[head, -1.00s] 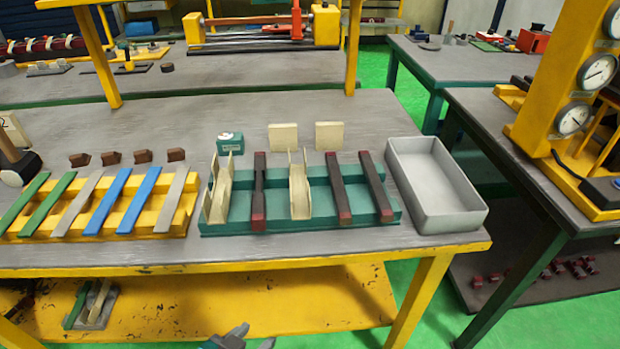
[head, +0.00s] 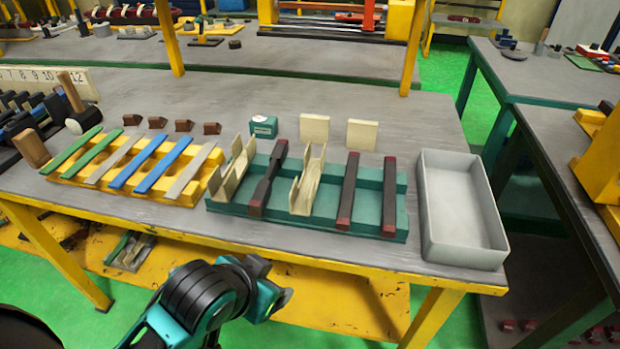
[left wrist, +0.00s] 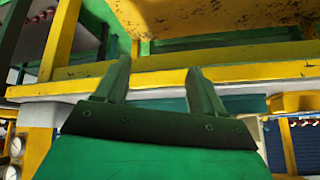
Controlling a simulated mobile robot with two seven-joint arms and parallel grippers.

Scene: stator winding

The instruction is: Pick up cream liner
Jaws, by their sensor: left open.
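Two cream channel-shaped liners stand in the teal rack (head: 272,215) on the table in the head view. One cream liner (head: 234,168) is at the rack's left end, and the other cream liner (head: 307,183) is near its middle, between dark bars with red ends. My left gripper (head: 277,283) is in front of the table, below its front edge and well apart from the liners. In the left wrist view the left gripper (left wrist: 158,72) is open and empty, its fingers towards the yellow table frame. No liner can be made out there. My right gripper is out of view.
A grey bin (head: 460,213) stands right of the teal rack. A yellow rack (head: 90,188) with coloured strips is to the left. Two cream blocks (head: 314,127) (head: 362,134) and a small teal box (head: 264,126) lie behind. The table's front edge (head: 250,252) is between gripper and rack.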

